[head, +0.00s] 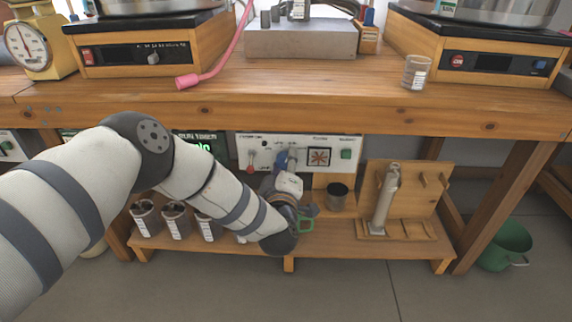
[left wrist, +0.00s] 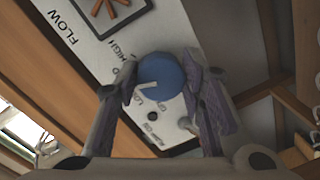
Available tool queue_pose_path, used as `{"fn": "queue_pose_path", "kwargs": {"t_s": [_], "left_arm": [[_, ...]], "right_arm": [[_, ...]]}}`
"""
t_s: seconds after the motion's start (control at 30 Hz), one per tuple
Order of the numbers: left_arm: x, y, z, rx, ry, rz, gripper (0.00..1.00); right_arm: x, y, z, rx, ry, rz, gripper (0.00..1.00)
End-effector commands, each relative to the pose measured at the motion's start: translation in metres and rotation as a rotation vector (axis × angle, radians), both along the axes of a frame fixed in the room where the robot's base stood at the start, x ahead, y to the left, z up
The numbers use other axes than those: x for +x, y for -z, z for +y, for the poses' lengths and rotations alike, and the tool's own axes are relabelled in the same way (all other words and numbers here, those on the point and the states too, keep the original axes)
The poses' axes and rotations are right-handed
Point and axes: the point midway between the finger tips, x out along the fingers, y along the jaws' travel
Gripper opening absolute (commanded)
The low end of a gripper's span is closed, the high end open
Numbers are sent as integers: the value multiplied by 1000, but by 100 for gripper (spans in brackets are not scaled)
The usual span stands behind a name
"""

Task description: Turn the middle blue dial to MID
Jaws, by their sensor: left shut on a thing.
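The blue dial (left wrist: 161,78) shows in the left wrist view on a white control panel (left wrist: 92,30), with a pale pointer toward the lower left. Printed words around it include HIGH; the lettering near the pointer is partly hidden and hard to read. My left gripper (left wrist: 155,90) has its fingers on both sides of the dial, shut on it. In the head view the panel (head: 318,142) is under the bench, and my left gripper (head: 285,165) reaches it from below, covering much of the dial. My right gripper is not in view.
The panel also carries a red knob (head: 252,167), a fan window (head: 319,157) and a green button (head: 346,154). The lower shelf (head: 330,246) holds several labelled cups, a dark cup (head: 337,196) and a wooden stand (head: 425,200). The bench edge (head: 300,118) overhangs the panel.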

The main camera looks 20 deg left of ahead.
Motion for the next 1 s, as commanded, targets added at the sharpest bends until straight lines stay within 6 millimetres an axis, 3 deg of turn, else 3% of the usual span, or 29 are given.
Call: {"fn": "queue_pose_path", "kwargs": {"t_s": [0.03, 0.1, 0.13, 0.47, 0.8, 1.0], "left_arm": [[0, 0, 2, 0, -4, 0, 38], [0, 0, 1, 0, -4, 0, 54], [0, 0, 1, 0, -4, 0, 56], [-5, 0, -1, -1, 0, 2, 56], [-86, -6, -23, -1, 1, 5, 56], [-113, -9, -30, 0, -2, 1, 56]], "right_arm": [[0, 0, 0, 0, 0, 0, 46], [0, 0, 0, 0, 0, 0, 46], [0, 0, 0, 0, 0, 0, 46], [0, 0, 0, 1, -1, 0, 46], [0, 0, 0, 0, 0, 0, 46], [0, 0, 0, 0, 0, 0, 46]]}}
